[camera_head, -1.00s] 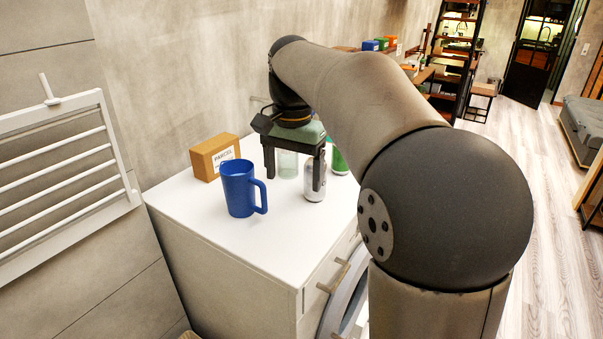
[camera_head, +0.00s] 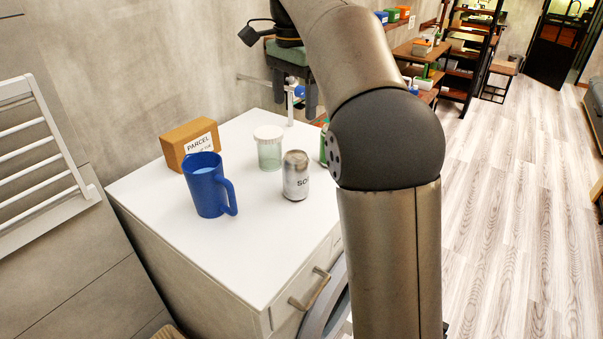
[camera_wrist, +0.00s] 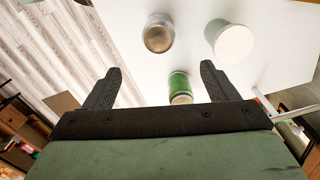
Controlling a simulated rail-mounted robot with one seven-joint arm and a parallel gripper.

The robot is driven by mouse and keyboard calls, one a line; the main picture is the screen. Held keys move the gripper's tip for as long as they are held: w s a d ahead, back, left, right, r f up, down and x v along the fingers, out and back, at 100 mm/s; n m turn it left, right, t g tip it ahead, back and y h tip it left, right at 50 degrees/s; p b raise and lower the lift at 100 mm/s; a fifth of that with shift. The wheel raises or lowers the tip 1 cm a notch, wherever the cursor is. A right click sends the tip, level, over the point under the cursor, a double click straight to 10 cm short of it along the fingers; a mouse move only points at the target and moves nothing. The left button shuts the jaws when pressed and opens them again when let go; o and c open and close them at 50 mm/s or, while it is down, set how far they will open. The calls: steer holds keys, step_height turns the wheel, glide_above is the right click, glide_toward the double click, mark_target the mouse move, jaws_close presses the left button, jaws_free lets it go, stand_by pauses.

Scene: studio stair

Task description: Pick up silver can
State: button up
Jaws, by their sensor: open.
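The silver can (camera_head: 296,180) stands upright on the white cabinet top, with part of a dark label showing. In the wrist view the silver can (camera_wrist: 158,36) is near the top centre, beyond my fingertips and apart from them. My gripper (camera_head: 295,100) is open and empty, raised above the far end of the top, behind the can. In the wrist view my gripper (camera_wrist: 161,70) has its two black fingers spread wide. A green can (camera_wrist: 180,86) shows between them, lower down.
A blue mug (camera_head: 206,187) and a parcel box (camera_head: 190,143) are further left. The green can (camera_head: 323,147) is partly hidden by my arm. The front of the white top (camera_head: 235,255) is clear.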

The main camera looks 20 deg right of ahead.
mark_target(296, 155)
step_height(296, 155, down, 8)
steer(key=shift+s+a+f, duration=0.1)
steer(key=shift+f, duration=0.15)
steer(key=shift+d+f, duration=0.2)
steer(key=shift+f, duration=2.9)
steer(key=c, duration=1.1)
steer(key=shift+o, duration=0.2)
